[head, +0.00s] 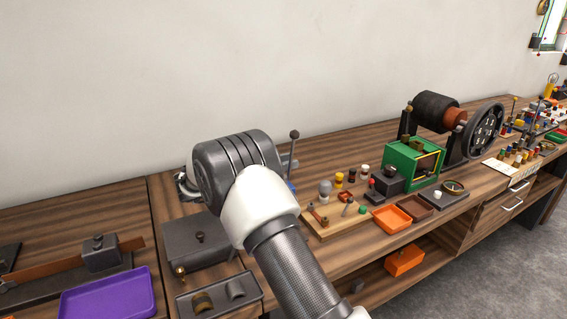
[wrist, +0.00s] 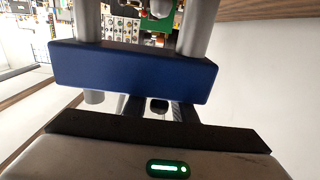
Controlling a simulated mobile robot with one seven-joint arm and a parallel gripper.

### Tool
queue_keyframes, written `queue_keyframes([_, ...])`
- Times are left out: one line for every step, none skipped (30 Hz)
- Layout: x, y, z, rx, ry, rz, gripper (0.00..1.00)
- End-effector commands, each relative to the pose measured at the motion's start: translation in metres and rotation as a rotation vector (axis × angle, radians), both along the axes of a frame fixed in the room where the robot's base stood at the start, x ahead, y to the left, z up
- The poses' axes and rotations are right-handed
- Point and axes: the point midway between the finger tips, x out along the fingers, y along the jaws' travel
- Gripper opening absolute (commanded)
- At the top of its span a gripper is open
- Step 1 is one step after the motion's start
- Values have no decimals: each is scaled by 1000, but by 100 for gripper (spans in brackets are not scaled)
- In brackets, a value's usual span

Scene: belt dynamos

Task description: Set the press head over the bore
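A blue block (wrist: 130,72) with two grey posts (wrist: 196,28) through it fills the upper middle of the wrist view; it looks like part of the press. My gripper (wrist: 158,110) is right up against or just below this block, and its fingertips are hidden behind it. The fingers show a gap, with a small dark rounded thing (wrist: 158,105) between them; I cannot tell whether they grip it. In the head view my arm covers most of the press; a grey lever with a ball knob (head: 294,135) and a blue sliver (head: 291,187) show. I cannot make out the bore.
On the wooden bench, a dark lidded box (head: 197,240), a tray with half-shells (head: 218,298) and a purple tray (head: 108,297) lie left. A wooden board (head: 335,225), orange tray (head: 391,219), green frame (head: 412,162) and dynamo (head: 437,110) stand right. A wall rises behind.

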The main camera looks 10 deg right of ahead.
Motion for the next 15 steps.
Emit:
queue_keyframes([0,1,0,1,0,1,24])
queue_keyframes([-1,3,-1,1,1,1,24])
queue_keyframes([-1,6,-1,1,1,2,24])
queue_keyframes([-2,9,-1,1,1,3,24])
queue_keyframes([-3,12,-1,1,1,3,24])
queue_keyframes([-4,19,-1,0,1,3,24])
queue_keyframes([-6,24,-1,1,1,4,24])
queue_keyframes([-7,30,-1,1,1,5,24])
queue_keyframes([-9,39,-1,2,1,5,24])
queue_keyframes([-11,46,-1,2,1,5,24])
queue_keyframes([-13,54,-1,2,1,5,24])
queue_keyframes([-16,63,-1,2,0,4,24])
queue_keyframes([-18,71,-1,1,-1,5,24])
queue_keyframes([-20,78,-1,1,0,4,24])
queue_keyframes([-22,88,-1,1,0,4,24])
